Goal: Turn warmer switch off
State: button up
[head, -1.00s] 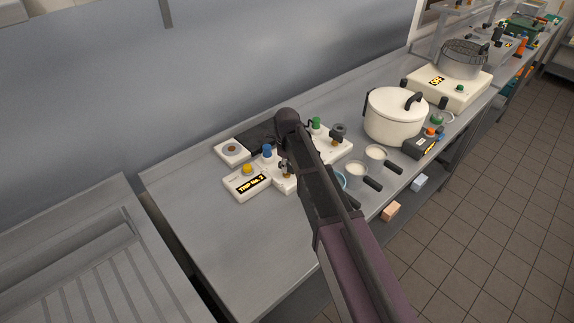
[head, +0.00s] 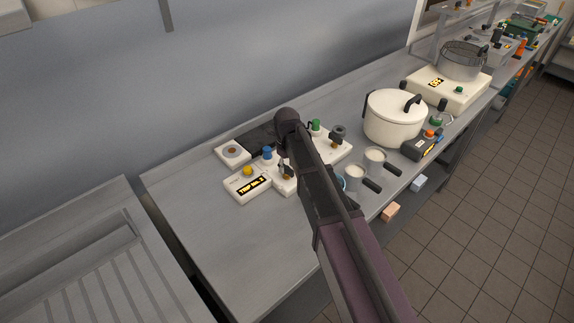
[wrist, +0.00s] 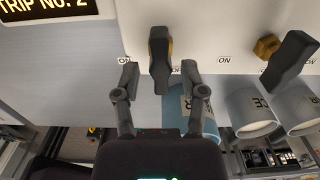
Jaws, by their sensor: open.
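In the wrist view a dark switch lever (wrist: 159,62) with a brass-coloured base stands on the white control panel (wrist: 215,25). My gripper (wrist: 159,74) is open, with one finger on each side of this lever and a visible gap on both sides. A second dark lever with a brass base (wrist: 290,58) is to the right. Small ON markings lie beside the levers; which lever is the warmer's cannot be read. In the head view the nearer lever (head: 287,171) shows beside my arm, which hides part of the panel and most of my gripper.
Beyond the panel edge are a blue cup (wrist: 178,108) and two grey cups (wrist: 250,112). The head view shows a yellow button (head: 247,171), a blue knob (head: 267,153), a green knob (head: 316,125) and a white pot (head: 394,117). The counter's left end (head: 190,205) is clear.

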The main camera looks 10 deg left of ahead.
aim_at(290, 168)
jog(key=shift+r+p, duration=2.6)
jog(key=shift+r, duration=0.4)
jog(key=shift+s+d+f+n, duration=0.15)
jog(key=shift+d+n, duration=0.15)
jog(key=shift+d, duration=0.25)
jog(key=s+d+n, duration=0.1)
jog(key=d+n, duration=0.2)
jog(key=d, duration=0.2)
jog(key=s+d+n, duration=0.2)
jog(key=d+n, duration=0.1)
jog(key=d, duration=0.1)
jog(key=s+d+f+n+b, duration=0.1)
jog(key=s+d+n, duration=0.1)
jog(key=d+n, duration=0.2)
jog(key=shift+d, duration=0.85)
jog(key=s+d+n, duration=0.5)
jog(key=d+n, duration=0.2)
jog(key=s+d+f+n+b, duration=0.1)
jog(key=s+d+n, duration=0.4)
jog(key=d+n, duration=0.2)
jog(key=shift+s+d, duration=0.35)
jog(key=shift+d, duration=0.15)
